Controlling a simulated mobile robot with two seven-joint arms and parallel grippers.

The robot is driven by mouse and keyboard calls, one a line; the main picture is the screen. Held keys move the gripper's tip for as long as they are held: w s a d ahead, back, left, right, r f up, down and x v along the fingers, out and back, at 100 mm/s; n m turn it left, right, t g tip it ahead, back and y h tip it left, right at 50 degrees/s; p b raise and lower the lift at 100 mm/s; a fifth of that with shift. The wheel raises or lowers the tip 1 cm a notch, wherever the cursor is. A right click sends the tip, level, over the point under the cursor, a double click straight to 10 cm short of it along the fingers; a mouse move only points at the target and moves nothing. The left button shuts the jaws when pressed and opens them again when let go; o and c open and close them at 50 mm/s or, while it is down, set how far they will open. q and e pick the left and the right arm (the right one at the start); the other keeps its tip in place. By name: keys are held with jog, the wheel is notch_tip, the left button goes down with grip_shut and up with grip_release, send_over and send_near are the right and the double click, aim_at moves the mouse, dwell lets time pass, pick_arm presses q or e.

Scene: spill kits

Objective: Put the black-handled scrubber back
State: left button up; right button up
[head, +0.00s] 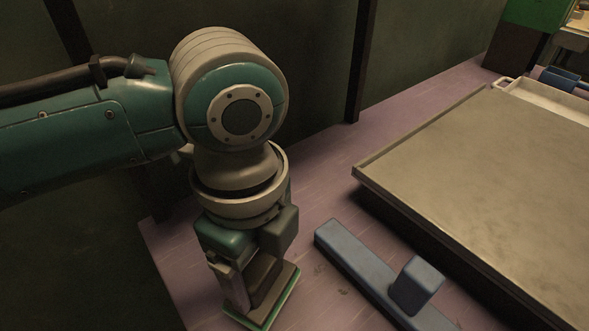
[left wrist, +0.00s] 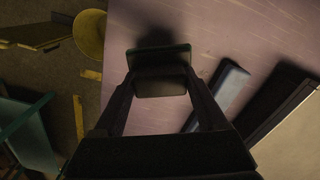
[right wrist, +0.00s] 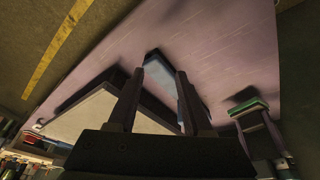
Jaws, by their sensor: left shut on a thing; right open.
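The scrubber (head: 283,301) has a dark body and a green-edged pad at its bottom. My left gripper (head: 248,283) points down and is shut on it, at the left part of the pinkish table. The left wrist view shows the scrubber (left wrist: 160,87) between the fingertips. The right wrist view shows its green pad (right wrist: 248,107) close to the table; I cannot tell whether it touches. My right gripper (right wrist: 158,88) is open and empty, outside the head view. Its fingers point toward a blue bar.
The blue bar (head: 345,258) with a raised block lies right of the scrubber. A large grey tray or board (head: 480,170) fills the table's right side. A pale tray (head: 545,97) stands behind it. Bare pinkish tabletop (head: 320,200) lies between the scrubber and the wall.

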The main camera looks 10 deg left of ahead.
aim_at(260, 284)
pick_arm(q)
notch_tip(260, 284, down, 4)
jog(key=shift+b, duration=0.65)
jog(key=shift+a+r, duration=0.1)
jog(key=shift+f, duration=0.2)
jog(key=o, duration=1.4)
jog(key=shift+r, duration=0.1)
